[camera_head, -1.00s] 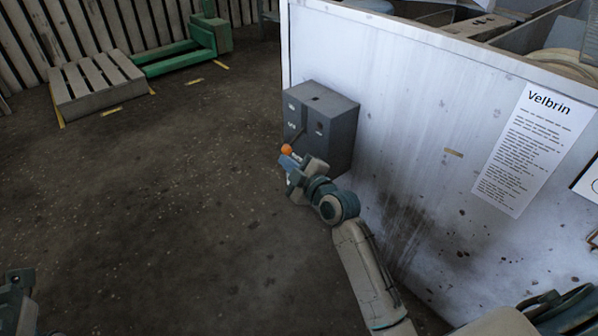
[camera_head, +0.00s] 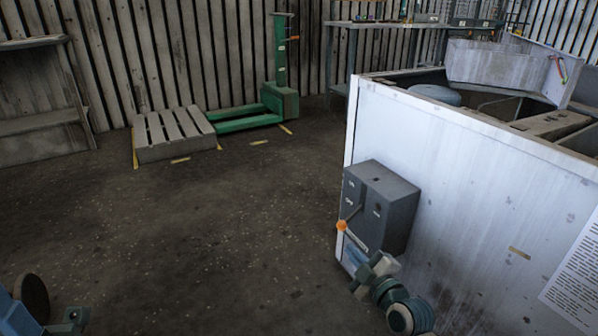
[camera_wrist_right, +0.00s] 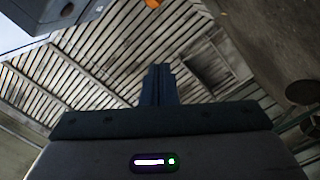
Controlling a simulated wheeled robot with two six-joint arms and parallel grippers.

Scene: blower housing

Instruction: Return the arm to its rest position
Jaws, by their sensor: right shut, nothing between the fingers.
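My right gripper (camera_head: 354,256) is in the lower right of the head view, beside the grey control box (camera_head: 390,212) on the white housing. Its blue fingers are shut with nothing between them. In the right wrist view the closed fingers (camera_wrist_right: 158,85) point away from the camera. The orange knob (camera_head: 341,226) of the box's lever is just above the fingertips in the head view. The knob shows at the top edge of the wrist view (camera_wrist_right: 152,3), apart from the fingers. Part of my left arm (camera_head: 30,300) shows at the lower left; its jaw state is unclear.
The white housing (camera_head: 450,200) with an open top fills the right side. A wooden pallet (camera_head: 172,135) and a green pallet lifter (camera_head: 280,103) stand at the back. A bench (camera_head: 40,125) is at the far left. The floor (camera_head: 200,220) between is clear.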

